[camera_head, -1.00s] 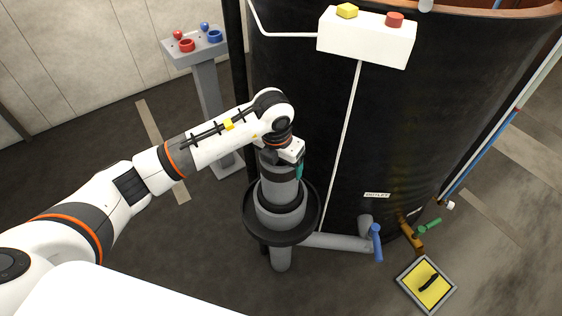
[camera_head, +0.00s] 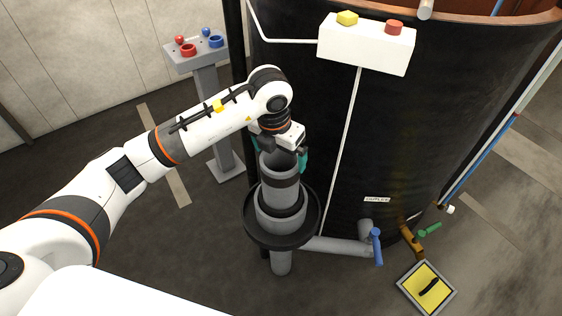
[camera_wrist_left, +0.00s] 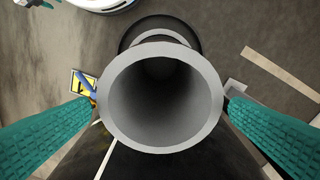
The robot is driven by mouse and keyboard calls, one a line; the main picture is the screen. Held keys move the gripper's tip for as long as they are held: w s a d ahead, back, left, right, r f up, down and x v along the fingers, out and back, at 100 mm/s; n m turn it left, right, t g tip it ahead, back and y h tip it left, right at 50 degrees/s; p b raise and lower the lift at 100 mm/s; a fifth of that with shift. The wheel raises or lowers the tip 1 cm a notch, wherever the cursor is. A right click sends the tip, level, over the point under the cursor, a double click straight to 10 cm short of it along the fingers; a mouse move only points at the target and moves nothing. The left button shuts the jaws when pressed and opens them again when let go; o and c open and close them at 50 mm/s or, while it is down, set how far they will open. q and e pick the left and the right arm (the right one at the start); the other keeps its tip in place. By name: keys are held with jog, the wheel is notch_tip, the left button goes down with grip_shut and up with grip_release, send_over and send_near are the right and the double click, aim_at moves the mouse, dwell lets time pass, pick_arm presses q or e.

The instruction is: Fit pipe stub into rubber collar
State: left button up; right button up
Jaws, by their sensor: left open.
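The pipe stub (camera_head: 280,167) is a grey, hollow tube with a dark band around it. It stands upright at the dark rubber collar (camera_head: 284,208) on the grey standpipe. How deep it sits cannot be seen. In the left wrist view the stub's open mouth (camera_wrist_left: 108,100) faces the camera and hides most of what lies below. My left gripper (camera_head: 280,153) is open at the top of the stub, one teal finger on each side. In the left wrist view my left gripper's fingers (camera_wrist_left: 160,106) flank the rim. A teal bit of my right gripper shows at that view's top left edge.
A wide black dish (camera_head: 251,223) surrounds the standpipe. The big dark tank (camera_head: 310,110) stands close on the right, with a blue-handled valve (camera_head: 376,246) low on it. A grey pedestal (camera_head: 207,92) with red and blue rings is behind. A yellow plate (camera_head: 426,288) lies lower right.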

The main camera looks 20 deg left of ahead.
pick_arm(q)
jog(key=r, duration=0.5)
jog(key=shift+s+a+r, duration=0.1)
jog(key=shift+s+r, duration=0.05)
jog(key=shift+s, duration=0.25)
pick_arm(e)
jog(key=shift+s+f, duration=0.25)
jog(key=shift+f, duration=0.2)
jog(key=shift+s+a, duration=0.1)
